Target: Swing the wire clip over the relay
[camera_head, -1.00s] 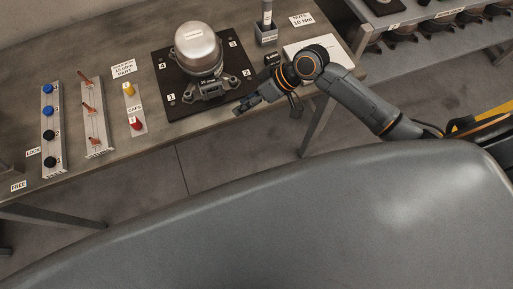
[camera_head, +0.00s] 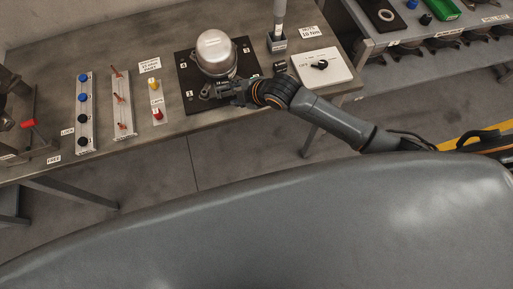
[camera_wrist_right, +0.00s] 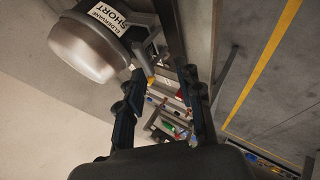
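The silver domed compressor (camera_head: 215,52) stands on a black mat (camera_head: 188,72) with numbered corners. Its dome also fills the upper left of the right wrist view (camera_wrist_right: 88,52), next to a label reading SHORT. My right gripper (camera_head: 218,90) is at the compressor's front foot, low beside the dome. In the wrist view its two dark fingers are apart, with nothing seen held between the tips (camera_wrist_right: 162,73). The wire clip and relay are too small or hidden to make out. My left gripper is not in view.
A rack with blue and black knobs (camera_head: 85,113), a rack with orange-brown clips (camera_head: 121,102) and a strip with yellow and red caps (camera_head: 156,102) lie left. A white board (camera_head: 325,66) and a tool holder (camera_head: 277,42) are right of the mat.

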